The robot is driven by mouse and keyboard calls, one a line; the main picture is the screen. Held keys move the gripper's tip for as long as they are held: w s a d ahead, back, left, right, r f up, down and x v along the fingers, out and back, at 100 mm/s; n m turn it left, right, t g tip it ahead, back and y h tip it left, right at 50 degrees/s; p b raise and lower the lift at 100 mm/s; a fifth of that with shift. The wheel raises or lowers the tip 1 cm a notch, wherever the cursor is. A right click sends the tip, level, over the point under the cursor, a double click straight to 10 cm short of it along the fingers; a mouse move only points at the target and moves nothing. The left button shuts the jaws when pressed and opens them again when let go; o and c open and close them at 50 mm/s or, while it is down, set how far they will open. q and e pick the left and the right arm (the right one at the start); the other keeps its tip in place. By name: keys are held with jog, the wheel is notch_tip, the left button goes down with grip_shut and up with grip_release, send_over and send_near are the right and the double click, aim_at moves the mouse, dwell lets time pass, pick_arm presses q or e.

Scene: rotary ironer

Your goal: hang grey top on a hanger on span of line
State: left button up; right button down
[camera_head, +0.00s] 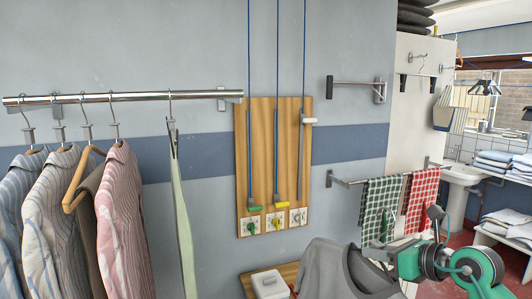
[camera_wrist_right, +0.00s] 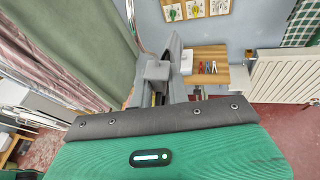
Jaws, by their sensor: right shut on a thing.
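The grey top (camera_head: 338,272) is at the bottom of the head view, to the right of the wooden board; its lower part is cut off by the frame edge. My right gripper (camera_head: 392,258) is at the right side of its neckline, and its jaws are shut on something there. The hanger is mostly hidden by cloth and gripper. In the right wrist view the gripper's grey fingers (camera_wrist_right: 167,75) show at the centre, but the held part is hard to make out. Three blue cords (camera_head: 277,50) run up out of the head view; no horizontal span of line is clear. My left gripper is not in view.
A wooden board (camera_head: 263,150) with cleats is on the wall. A metal rail (camera_head: 140,97) holds several striped shirts (camera_head: 125,220) at left. Checked towels (camera_head: 382,208) hang on a wall bar behind my right arm. A small wooden shelf (camera_head: 252,272) holds a white box (camera_head: 270,285).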

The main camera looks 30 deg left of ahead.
jog(key=s+a+r+p, duration=0.3)
jog(key=a+r+p, duration=0.2)
jog(key=a+r, duration=0.9)
jog(key=s+a+r+p, duration=0.3)
jog(key=a+r+p, duration=0.1)
jog(key=a+r, duration=0.9)
notch_tip(320, 180, up, 3)
jog(key=shift+s+a+f+p, duration=0.15)
jog(key=shift+s+a+p, duration=0.1)
jog(key=shift+a+p, duration=0.15)
jog(key=shift+n, duration=0.3)
jog(key=shift+s+g, duration=0.1)
jog(key=shift+g, duration=0.3)
